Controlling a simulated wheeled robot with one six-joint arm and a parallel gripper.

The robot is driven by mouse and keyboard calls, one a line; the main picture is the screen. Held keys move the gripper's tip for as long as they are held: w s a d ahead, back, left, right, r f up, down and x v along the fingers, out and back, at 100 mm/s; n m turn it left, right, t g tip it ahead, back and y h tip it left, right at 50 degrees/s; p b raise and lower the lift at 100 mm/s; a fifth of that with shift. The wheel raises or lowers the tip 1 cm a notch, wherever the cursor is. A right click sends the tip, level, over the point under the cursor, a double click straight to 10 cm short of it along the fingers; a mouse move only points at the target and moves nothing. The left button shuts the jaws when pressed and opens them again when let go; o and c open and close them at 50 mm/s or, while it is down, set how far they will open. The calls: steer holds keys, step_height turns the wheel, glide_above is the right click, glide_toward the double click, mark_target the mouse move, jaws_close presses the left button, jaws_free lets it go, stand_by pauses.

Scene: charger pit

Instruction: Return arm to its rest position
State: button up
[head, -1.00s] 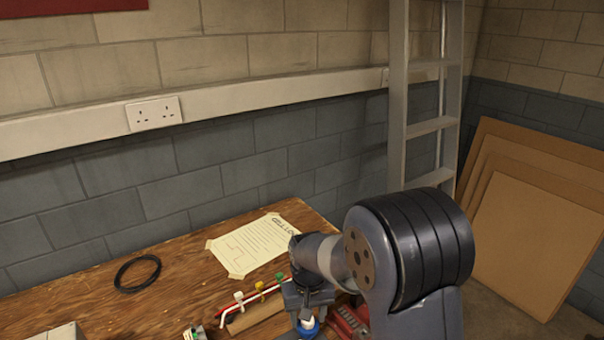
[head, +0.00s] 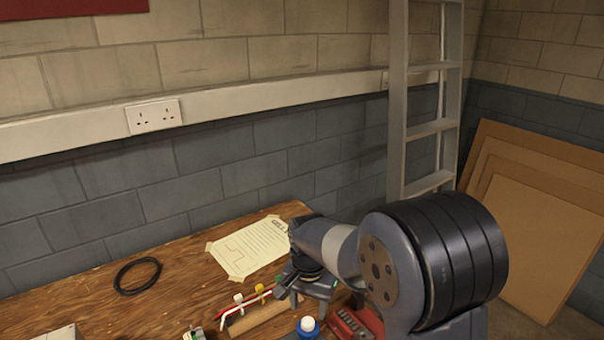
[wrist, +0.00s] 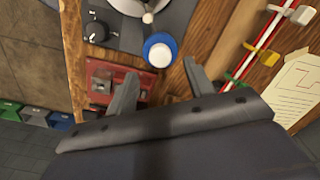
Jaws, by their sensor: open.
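My gripper (wrist: 158,82) is open and empty in the wrist view, its two grey fingers spread apart above the wooden workbench. In the head view my gripper (head: 305,288) hangs over the bench's right part, partly hidden by my arm. A blue bottle with a white cap (head: 308,325) stands below it; it also shows in the wrist view (wrist: 160,50), just beyond the fingertips and apart from them.
A red device (head: 350,322) sits at the bench's right edge. A black cable loop (head: 137,276) lies left. A ladder (head: 425,130) and brown boards (head: 535,235) stand right.

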step_height(320, 180, up, 6)
steer(key=shift+f, duration=0.1)
stand_by(0.5)
